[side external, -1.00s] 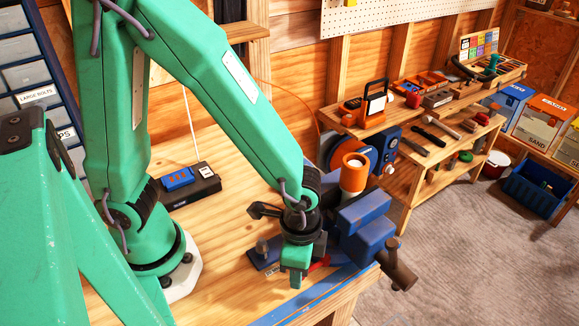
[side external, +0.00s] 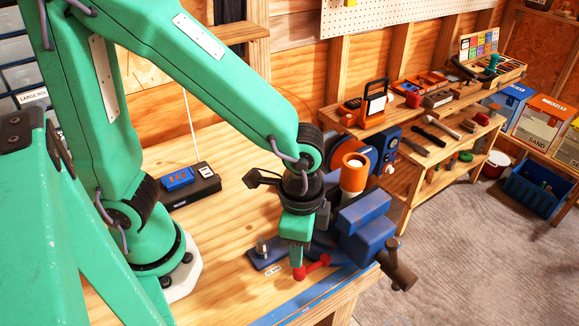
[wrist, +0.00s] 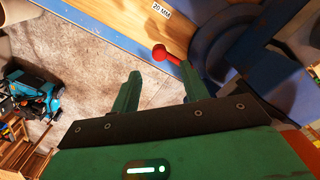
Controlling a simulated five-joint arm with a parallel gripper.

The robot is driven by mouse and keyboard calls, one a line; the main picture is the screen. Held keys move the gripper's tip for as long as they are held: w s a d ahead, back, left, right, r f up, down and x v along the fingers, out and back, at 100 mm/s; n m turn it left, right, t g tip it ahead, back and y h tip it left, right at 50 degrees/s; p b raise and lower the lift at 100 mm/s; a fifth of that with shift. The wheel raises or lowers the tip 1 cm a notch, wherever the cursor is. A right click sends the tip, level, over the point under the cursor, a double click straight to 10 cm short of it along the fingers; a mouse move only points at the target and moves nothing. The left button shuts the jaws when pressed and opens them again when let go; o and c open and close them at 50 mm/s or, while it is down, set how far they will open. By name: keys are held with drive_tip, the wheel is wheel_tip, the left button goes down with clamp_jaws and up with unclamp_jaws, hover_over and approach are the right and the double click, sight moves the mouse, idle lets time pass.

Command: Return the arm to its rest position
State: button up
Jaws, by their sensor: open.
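My gripper (side external: 296,262) points down over the front edge of the wooden workbench (side external: 225,240). In the wrist view its two green fingers (wrist: 160,82) are apart with nothing between them. A red round-ended piece (side external: 315,266) is at the fingertips in the side view, close below or behind them; the exact gap cannot be told. In the wrist view the red piece (wrist: 167,54) shows beyond the fingers, nearer the right one. My green arm reaches out from its base on the bench.
A blue vise (side external: 364,228) stands just right of my gripper, with an orange cylinder (side external: 354,174) behind it. A black box with a blue switch panel (side external: 190,185) lies at the back of the bench. A tool shelf (side external: 430,110) stands behind. The bench's left middle is clear.

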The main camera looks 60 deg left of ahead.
drive_tip(key=a+r+n+t, duration=0.5)
drive_tip(key=a+r+n, duration=0.4)
drive_tip(key=a+r, duration=0.4)
drive_tip(key=a, duration=0.4)
drive_tip(key=shift+s+a+r+t, duration=0.2)
drive_tip(key=shift+a+r+t, duration=0.1)
drive_tip(key=shift+a+r, duration=0.1)
